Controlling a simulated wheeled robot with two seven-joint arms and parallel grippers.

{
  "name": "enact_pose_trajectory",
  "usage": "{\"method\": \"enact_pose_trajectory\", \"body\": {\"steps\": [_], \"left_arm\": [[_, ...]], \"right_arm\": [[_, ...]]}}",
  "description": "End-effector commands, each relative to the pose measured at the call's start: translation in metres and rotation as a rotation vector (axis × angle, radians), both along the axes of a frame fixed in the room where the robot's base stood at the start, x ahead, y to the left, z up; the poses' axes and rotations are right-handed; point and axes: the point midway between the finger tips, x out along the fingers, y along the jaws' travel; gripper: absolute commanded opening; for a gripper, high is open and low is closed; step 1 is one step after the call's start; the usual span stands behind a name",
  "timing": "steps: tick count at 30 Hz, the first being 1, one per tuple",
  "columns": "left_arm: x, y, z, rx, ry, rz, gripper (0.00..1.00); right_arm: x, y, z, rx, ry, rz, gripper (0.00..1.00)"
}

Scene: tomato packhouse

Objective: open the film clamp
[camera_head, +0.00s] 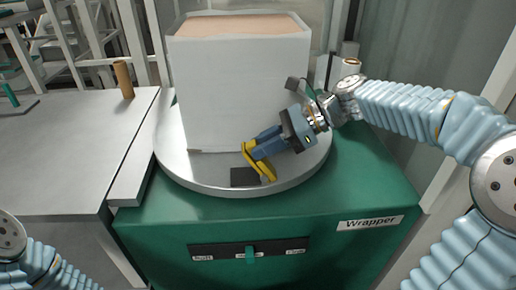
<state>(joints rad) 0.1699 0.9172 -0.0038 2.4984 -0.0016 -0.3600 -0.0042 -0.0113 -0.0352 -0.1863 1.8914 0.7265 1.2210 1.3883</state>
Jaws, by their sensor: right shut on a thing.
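The film clamp (244,178) shows as a small dark plate on the front of the round turntable (205,180), by the foot of the wrapped load. My right gripper (260,166), blue with yellow fingertips, reaches in from the right and points down-left. Its fingertips are at the clamp's right side and shut on part of it. The fingers hide the gripped part, so I cannot tell the clamp's exact position. A big load (235,95) in white wrap stands upright on the turntable behind my gripper. My left gripper is out of view; only my left arm shows at the lower left.
The green wrapper base (290,225) carries a "Wrapper" label and a front panel with a green lever (250,254). A grey table (60,150) with a brown upright roll (124,80) stands left. A pale roll (350,67) stands behind my right wrist.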

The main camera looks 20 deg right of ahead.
Motion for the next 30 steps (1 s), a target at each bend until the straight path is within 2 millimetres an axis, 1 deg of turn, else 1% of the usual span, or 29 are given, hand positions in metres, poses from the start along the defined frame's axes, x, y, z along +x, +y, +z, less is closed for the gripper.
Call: {"method": "enact_pose_trajectory", "body": {"steps": [9, 20, 21, 23, 24, 26, 30], "left_arm": [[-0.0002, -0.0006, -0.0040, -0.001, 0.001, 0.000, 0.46], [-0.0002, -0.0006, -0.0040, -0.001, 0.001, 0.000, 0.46], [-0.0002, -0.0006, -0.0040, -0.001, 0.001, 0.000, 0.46], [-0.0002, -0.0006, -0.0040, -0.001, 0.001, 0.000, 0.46], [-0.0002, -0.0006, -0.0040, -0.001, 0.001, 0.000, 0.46], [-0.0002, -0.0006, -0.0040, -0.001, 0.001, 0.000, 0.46], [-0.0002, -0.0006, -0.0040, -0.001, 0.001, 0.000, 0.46]], "right_arm": [[-0.0012, -0.0052, -0.0005, 0.063, -0.018, -0.001, 0.00], [-0.0014, -0.0057, -0.0002, 0.067, -0.018, -0.002, 0.00], [-0.0014, -0.0057, -0.0002, 0.067, -0.018, -0.002, 0.25], [-0.0015, -0.0056, -0.0002, 0.066, -0.017, -0.001, 0.34], [-0.0015, -0.0056, -0.0003, 0.066, -0.017, -0.001, 0.40], [-0.0015, -0.0054, -0.0002, 0.066, -0.017, -0.001, 0.49], [-0.0015, -0.0051, -0.0002, 0.066, -0.018, 0.000, 0.49]]}}
